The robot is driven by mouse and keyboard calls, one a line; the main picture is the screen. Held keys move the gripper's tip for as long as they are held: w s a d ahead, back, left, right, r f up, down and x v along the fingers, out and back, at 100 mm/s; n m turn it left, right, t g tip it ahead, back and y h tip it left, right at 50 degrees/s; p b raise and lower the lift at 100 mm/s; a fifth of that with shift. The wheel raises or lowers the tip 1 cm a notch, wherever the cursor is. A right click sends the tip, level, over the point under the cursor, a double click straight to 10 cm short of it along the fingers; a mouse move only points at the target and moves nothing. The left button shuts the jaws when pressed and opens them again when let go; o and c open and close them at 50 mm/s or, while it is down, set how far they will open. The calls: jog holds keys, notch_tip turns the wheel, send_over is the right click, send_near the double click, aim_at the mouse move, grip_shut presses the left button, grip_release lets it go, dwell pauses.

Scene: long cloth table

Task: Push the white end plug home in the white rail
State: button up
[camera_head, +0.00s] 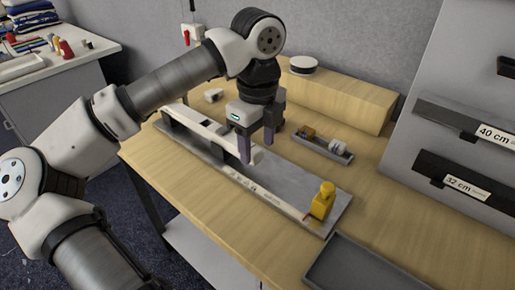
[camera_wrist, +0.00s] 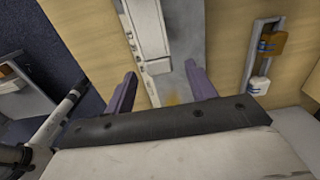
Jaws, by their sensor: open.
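The white rail (camera_head: 201,124) lies along a grey fixture plate, its near end beneath my gripper. It also shows in the wrist view (camera_wrist: 146,28). At that end a short white block (camera_wrist: 157,67), apparently the white end plug, sits in line with the rail behind a thin seam. How deep it sits I cannot tell. My gripper (camera_head: 257,153) points down over this end, its two purple-grey fingers apart. In the wrist view the fingers (camera_wrist: 163,86) stand on either side of the rail line with nothing seen gripped between them.
A small grey tray (camera_head: 312,147) to the right holds a brown and a white piece. A yellow block (camera_head: 323,199) stands at the plate's near end. A dark tray (camera_head: 365,268) lies at the front. A wooden box (camera_head: 345,97) stands along the back.

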aim_at(258, 151)
notch_tip(258, 151, up, 12)
jog(key=shift+f, duration=0.15)
dwell(0.3)
